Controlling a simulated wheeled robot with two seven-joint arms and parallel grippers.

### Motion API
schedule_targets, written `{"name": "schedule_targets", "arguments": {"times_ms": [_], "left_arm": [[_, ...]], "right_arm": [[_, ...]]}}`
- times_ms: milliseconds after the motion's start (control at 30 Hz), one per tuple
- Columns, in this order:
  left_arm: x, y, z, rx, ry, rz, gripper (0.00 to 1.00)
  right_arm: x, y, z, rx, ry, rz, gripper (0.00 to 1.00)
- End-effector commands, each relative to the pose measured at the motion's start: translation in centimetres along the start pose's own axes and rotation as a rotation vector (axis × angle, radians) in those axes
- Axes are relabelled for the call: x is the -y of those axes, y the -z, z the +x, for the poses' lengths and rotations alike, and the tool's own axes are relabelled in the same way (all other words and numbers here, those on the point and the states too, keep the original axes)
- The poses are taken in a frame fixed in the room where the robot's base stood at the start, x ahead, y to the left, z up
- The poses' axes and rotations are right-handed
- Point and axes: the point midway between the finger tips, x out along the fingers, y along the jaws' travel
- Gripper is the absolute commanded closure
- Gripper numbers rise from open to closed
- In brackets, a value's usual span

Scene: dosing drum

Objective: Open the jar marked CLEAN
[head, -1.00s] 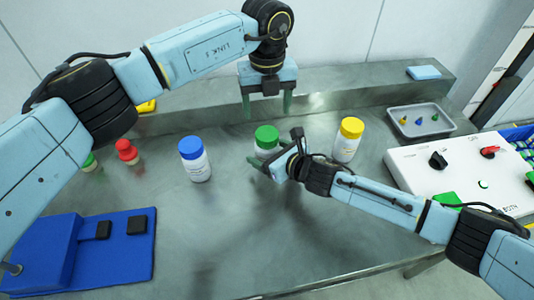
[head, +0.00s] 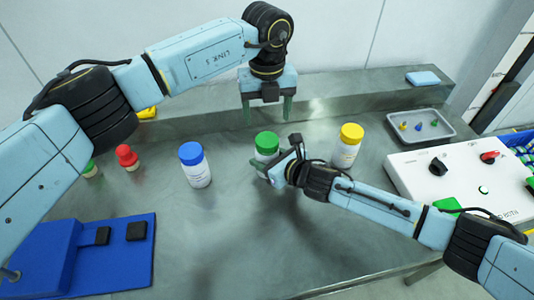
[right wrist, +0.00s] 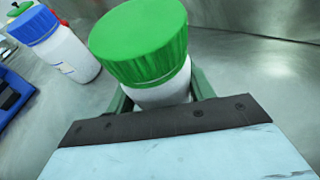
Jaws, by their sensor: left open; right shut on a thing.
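A white jar with a green lid (head: 267,141) stands upright near the middle of the bench. In the right wrist view its green lid (right wrist: 140,40) fills the upper middle. My right gripper (head: 266,168) is shut on this jar's body, below the lid. My left gripper (head: 268,114) is open and empty, pointing down, above and behind the jar, apart from the lid. A blue-lidded jar (head: 196,170) stands to the left and a yellow-lidded jar (head: 346,150) to the right, both upright. The jar labels are too small or hidden to read, so I cannot tell which says CLEAN.
A blue stand (head: 135,262) with black pads lies at the front left. Small red-topped (head: 127,157) and green-topped items stand behind it. A grey tray (head: 446,130) with small coloured pieces and a white control panel (head: 410,172) are at the right. The middle front is clear.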

Motion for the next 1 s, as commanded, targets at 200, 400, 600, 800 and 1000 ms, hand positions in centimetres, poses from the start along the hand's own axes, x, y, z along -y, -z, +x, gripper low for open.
{"name": "schedule_targets", "arguments": {"times_ms": [200,400,600,800,1000], "left_arm": [[0.01,0.00,-0.01,0.000,0.000,0.180,0.30],[0.01,-0.01,-0.02,0.001,-0.001,0.545,0.30],[0.02,-0.01,-0.05,0.001,-0.001,0.933,0.30],[0.02,-0.02,-0.03,0.001,-0.001,1.321,0.30],[0.00,-0.01,-0.02,0.000,-0.001,1.707,0.30]], "right_arm": [[0.01,0.04,-0.01,-0.001,0.000,0.000,1.00],[0.01,0.04,-0.01,-0.001,0.000,0.000,1.00],[0.01,0.04,-0.01,-0.001,0.000,0.000,1.00],[0.02,0.05,-0.01,-0.001,0.000,0.000,1.00],[0.01,0.05,-0.01,-0.001,0.000,0.000,1.00]]}}
